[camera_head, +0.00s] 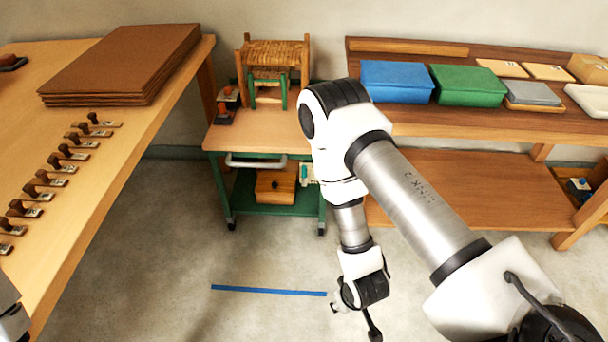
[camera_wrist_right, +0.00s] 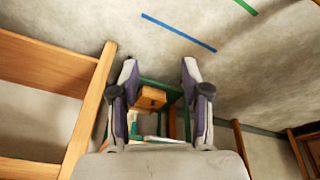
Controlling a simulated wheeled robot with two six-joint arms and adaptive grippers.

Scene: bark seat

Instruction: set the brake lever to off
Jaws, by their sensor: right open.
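A small teal lever-like part (camera_head: 306,173) on a pale plate sits at the right front of the green-framed wheeled cart (camera_head: 270,214); it looks like the brake lever, but its setting is too small to read. A teal part also shows in the right wrist view (camera_wrist_right: 133,122), beyond the fingers and beside the left one. My right gripper (camera_wrist_right: 160,78) is open and empty, with the cart seen between and past its fingers. In the head view my right wrist hangs in front of the cart, low over the floor.
A wooden box (camera_head: 275,187) sits on the cart's lower shelf; a small woven-seat chair (camera_head: 275,60) stands on its top. A workbench (camera_head: 100,190) is at left, a shelf table (camera_head: 470,185) at right. Blue tape (camera_head: 268,290) marks clear floor.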

